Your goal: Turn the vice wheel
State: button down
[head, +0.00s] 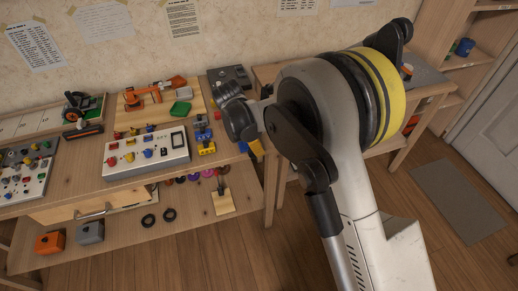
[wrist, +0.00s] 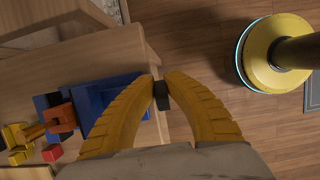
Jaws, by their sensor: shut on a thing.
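My gripper (wrist: 161,84) has two curved yellow fingers, closed on a small dark block-like piece (wrist: 161,98) at their tips in the wrist view. This piece looks like part of the vice wheel, but its full shape is hidden. A blue body (wrist: 108,92), seemingly the vice, lies just left of and behind the left finger, by the edge of the wooden bench. In the head view my arm covers most of the gripper; only a bit of yellow finger (head: 257,147) shows at the bench's right end. The vice wheel cannot be made out there.
An orange part (wrist: 60,118) and a red block (wrist: 52,152) lie left of the blue body. In the head view, a white panel with coloured knobs (head: 147,153) and a green block (head: 180,108) sit on the bench (head: 80,185). Open wooden floor (head: 330,265) lies in front.

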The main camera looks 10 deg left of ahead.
jog(key=t+h, duration=0.1)
jog(key=h+b, duration=0.1)
jog(key=h, duration=0.1)
jog(key=shift+s+a+t, duration=0.15)
jog(key=shift+a+t, duration=0.1)
jog(key=shift+t, duration=0.15)
jog(key=shift+s+a+r+t+h+b, duration=0.15)
jog(key=shift+t+h+b, duration=0.25)
jog(key=shift+h, duration=0.35)
jog(key=shift+w+d+r+t+h+b, duration=0.1)
jog(key=shift+t+h+b, duration=0.25)
jog(key=shift+h, duration=0.4)
jog(key=c, duration=1.7)
grip_release()
jog(key=shift+a, duration=0.1)
jog(key=v, duration=1.2)
jog(key=shift+s, duration=0.15)
